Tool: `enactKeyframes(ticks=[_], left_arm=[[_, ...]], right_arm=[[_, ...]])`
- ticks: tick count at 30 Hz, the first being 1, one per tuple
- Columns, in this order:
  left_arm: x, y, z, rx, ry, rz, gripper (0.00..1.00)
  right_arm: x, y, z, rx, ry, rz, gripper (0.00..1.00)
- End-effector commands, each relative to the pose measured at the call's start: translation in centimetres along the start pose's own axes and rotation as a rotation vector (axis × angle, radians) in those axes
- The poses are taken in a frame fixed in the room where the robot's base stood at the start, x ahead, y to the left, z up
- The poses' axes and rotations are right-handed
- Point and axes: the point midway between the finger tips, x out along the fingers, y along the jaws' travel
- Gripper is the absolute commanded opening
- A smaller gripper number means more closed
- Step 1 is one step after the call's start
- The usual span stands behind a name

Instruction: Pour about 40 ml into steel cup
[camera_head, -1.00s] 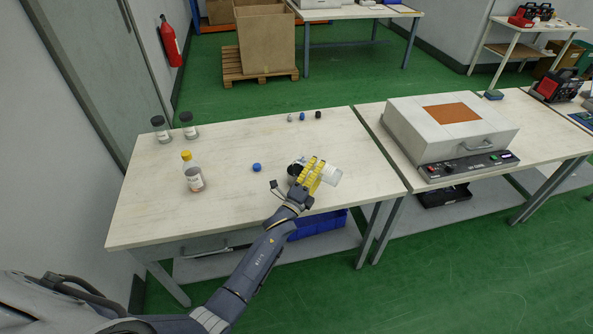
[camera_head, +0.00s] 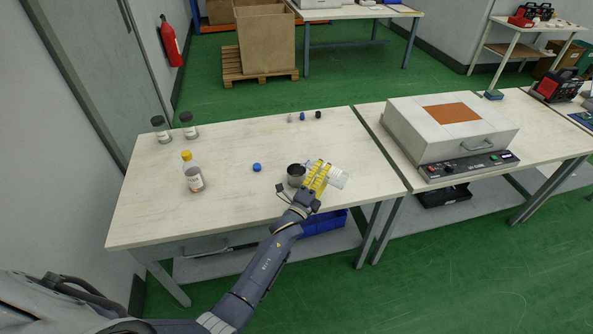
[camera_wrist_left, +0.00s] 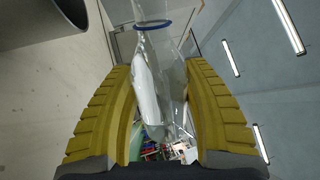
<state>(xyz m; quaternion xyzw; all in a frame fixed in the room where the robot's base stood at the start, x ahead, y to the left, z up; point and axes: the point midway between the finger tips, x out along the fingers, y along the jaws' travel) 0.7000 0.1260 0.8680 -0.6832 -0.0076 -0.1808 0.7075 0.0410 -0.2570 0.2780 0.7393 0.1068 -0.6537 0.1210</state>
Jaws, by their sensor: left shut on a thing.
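The steel cup (camera_head: 296,176) stands upright and open on the near table, right of its middle. My left gripper (camera_head: 317,178) is just right of the cup. Its yellow fingers are shut on a clear bottle (camera_head: 339,178), which lies tipped over, its base pointing right. In the left wrist view the bottle (camera_wrist_left: 158,75) sits between both fingers (camera_wrist_left: 160,115), with a blue ring around its neck. Part of the cup (camera_wrist_left: 58,10) shows as a dark round shape at top left, apart from the bottle. I cannot make out the liquid level. My right gripper is out of view.
A blue cap (camera_head: 257,167) lies left of the cup. A yellow-capped bottle (camera_head: 194,178) and two dark-lidded jars (camera_head: 160,129) stand on the left side. Several small caps (camera_head: 303,117) lie at the back edge.

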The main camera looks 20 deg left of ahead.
Motion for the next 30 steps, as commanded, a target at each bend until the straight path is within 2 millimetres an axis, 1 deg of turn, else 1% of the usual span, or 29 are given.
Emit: enactKeyframes(ticks=[23, 26, 27, 30], left_arm=[[0.0, -0.1, -0.1, -0.002, 0.0, -0.002, 0.14], [0.4, -1.7, 0.1, 0.128, 0.035, -0.007, 0.14], [0.3, -1.4, 0.4, 0.2, 0.054, -0.004, 0.14], [0.4, -1.4, 0.5, 0.332, 0.089, -0.005, 0.14]], right_arm=[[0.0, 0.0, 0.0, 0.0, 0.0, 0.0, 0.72], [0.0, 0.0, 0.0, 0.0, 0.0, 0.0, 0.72], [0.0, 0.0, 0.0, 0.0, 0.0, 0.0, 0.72], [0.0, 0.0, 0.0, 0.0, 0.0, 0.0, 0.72]])
